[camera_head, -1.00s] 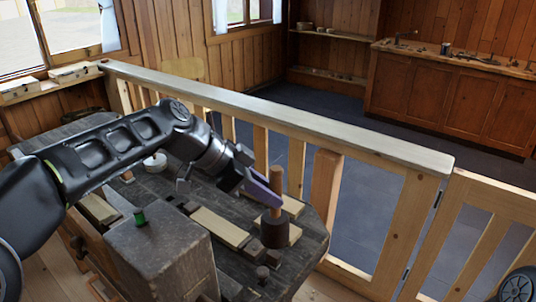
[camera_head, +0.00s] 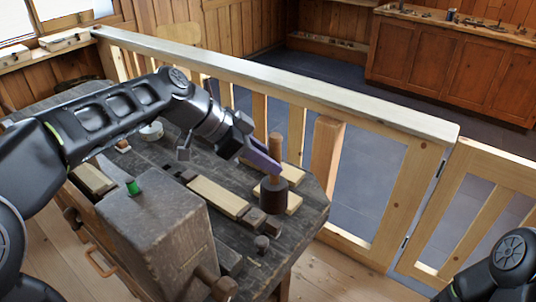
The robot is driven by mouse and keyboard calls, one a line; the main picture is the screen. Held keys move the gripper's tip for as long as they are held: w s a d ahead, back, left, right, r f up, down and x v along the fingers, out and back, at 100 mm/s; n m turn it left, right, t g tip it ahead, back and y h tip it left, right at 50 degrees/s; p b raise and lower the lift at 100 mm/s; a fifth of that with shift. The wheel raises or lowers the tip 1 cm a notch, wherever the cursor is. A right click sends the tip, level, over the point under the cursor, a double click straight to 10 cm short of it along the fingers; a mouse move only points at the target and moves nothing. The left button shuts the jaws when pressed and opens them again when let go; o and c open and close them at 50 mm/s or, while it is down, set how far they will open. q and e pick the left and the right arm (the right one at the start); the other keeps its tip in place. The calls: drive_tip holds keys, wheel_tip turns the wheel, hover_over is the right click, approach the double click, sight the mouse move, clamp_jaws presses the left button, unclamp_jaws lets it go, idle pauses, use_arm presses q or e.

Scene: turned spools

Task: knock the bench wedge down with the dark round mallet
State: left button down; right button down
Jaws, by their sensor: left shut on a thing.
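The mallet, with a dark round head (camera_head: 272,196) and a pale wooden handle (camera_head: 275,146), is upright near the right end of the workbench (camera_head: 312,208). My left gripper (camera_head: 266,160) is shut on its handle, just above the head. The purple-grey finger hides part of the handle. I cannot tell whether the head touches the bench or the pale boards beside it. Small dark wooden pieces stand left of and in front of the head, including a block (camera_head: 252,218) and a short peg (camera_head: 261,243). I cannot tell which piece is the wedge. My right gripper is out of view.
A big wooden vise block (camera_head: 160,235) with a green piece (camera_head: 132,187) on top stands at the bench front. A pale board (camera_head: 217,196) lies behind it. A wooden railing (camera_head: 300,95) runs along the bench's far side. Floor is clear to the right.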

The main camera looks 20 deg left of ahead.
sight(266, 184)
use_arm(q)
drive_tip(key=shift+f+b, duration=0.6)
drive_tip(key=shift+f, duration=1.05)
wheel_tip(266, 184, down, 4)
drive_tip(key=b, duration=0.4)
drive_tip(key=shift+r, duration=0.15)
